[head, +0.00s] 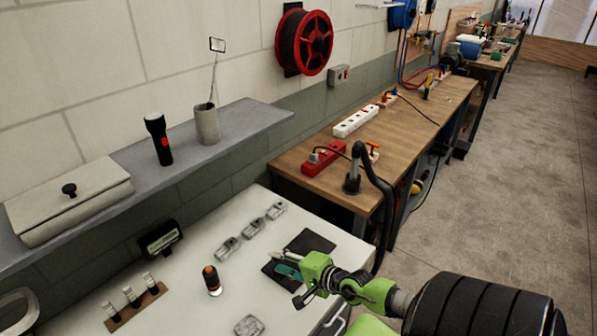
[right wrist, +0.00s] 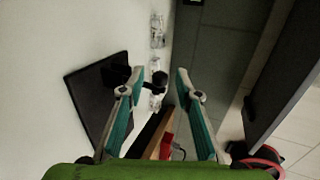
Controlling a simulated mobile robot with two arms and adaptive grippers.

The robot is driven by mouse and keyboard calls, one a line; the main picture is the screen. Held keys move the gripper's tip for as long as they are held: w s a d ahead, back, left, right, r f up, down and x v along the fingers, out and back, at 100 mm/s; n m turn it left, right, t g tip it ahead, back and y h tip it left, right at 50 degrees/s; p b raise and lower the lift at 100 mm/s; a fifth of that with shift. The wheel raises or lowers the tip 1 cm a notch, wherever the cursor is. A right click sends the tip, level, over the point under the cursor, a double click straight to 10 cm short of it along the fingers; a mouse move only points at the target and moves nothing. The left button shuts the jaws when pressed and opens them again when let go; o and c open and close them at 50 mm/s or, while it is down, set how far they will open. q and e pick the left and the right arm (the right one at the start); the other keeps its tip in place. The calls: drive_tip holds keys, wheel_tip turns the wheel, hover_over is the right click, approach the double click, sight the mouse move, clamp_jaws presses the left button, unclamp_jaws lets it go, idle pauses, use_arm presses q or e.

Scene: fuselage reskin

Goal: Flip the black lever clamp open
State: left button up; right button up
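The black lever clamp (right wrist: 117,75) shows in the right wrist view on a dark square plate (right wrist: 90,98). Its body is partly covered by the left finger, and a round black knob (right wrist: 159,78) shows between the two fingers. My right gripper (right wrist: 161,76) is open, with teal pads and nothing held. I cannot tell whether a finger touches the clamp. In the head view my right gripper (head: 285,276) is over the dark plate (head: 306,241) on the white worktop and hides the clamp. My left gripper is not in view.
On the white worktop (head: 190,318) stand several clear pieces (head: 252,229), a black bottle with an orange top (head: 212,280) and a wooden vial rack (head: 136,306). A grey shelf (head: 195,150) runs behind.

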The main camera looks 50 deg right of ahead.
drive_tip(key=v, duration=0.9)
drive_tip(key=shift+s, duration=0.1)
idle(0.3)
